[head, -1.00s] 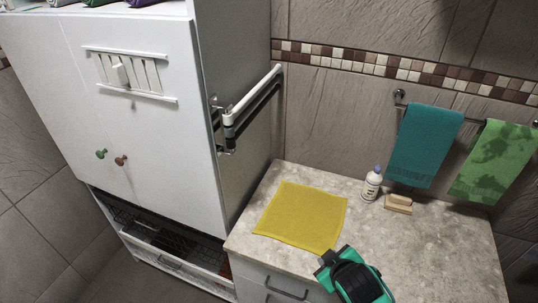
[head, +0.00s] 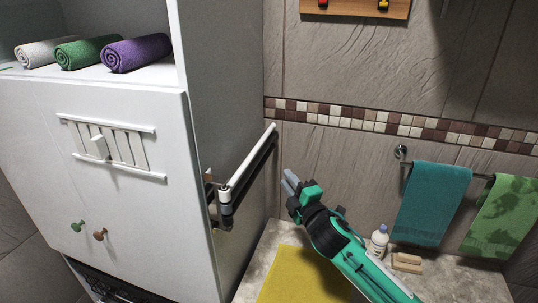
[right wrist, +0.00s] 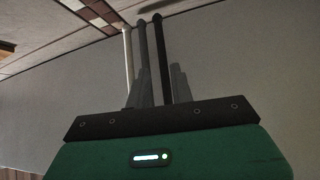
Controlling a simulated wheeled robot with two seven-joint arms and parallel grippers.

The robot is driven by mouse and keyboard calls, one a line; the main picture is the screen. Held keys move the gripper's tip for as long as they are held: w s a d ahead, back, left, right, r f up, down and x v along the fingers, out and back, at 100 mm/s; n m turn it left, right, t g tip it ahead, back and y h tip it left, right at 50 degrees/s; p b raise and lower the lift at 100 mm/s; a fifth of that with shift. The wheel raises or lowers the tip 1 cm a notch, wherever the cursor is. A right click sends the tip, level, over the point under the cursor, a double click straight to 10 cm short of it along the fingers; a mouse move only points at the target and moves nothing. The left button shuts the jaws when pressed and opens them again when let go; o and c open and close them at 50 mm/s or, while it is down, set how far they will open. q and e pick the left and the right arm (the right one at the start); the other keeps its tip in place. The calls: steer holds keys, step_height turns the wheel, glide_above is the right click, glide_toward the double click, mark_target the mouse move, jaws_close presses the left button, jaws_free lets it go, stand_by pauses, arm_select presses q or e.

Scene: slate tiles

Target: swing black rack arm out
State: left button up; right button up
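The wall rack is fixed to the right side of the white cabinet. Its white arm (head: 249,158) is at the top, and the black arm (head: 254,165) lies close beside and below it, both folded along the cabinet side. In the right wrist view, the white arm (right wrist: 128,62), a dark grey arm (right wrist: 143,60) and the black arm (right wrist: 162,58) run nearly parallel past the fingers. My right gripper (head: 289,183) is raised to the right of the rack, fingers pointing toward it. Its fingers (right wrist: 158,85) are apart, with nothing clearly held. My left gripper is not visible.
A yellow cloth (head: 300,276) lies on the stone counter below my right arm. A bottle (head: 378,241) and a wooden block (head: 406,262) stand by the wall. Teal (head: 432,204) and green (head: 505,215) towels hang at right. The cabinet (head: 130,200) bounds the left.

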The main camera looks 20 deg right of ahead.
steer(key=p+x, duration=0.3)
steer(key=x, duration=0.9)
steer(key=shift+p, duration=0.3)
steer(key=shift+d, duration=0.1)
steer(key=shift+f, duration=0.1)
jaws_close()
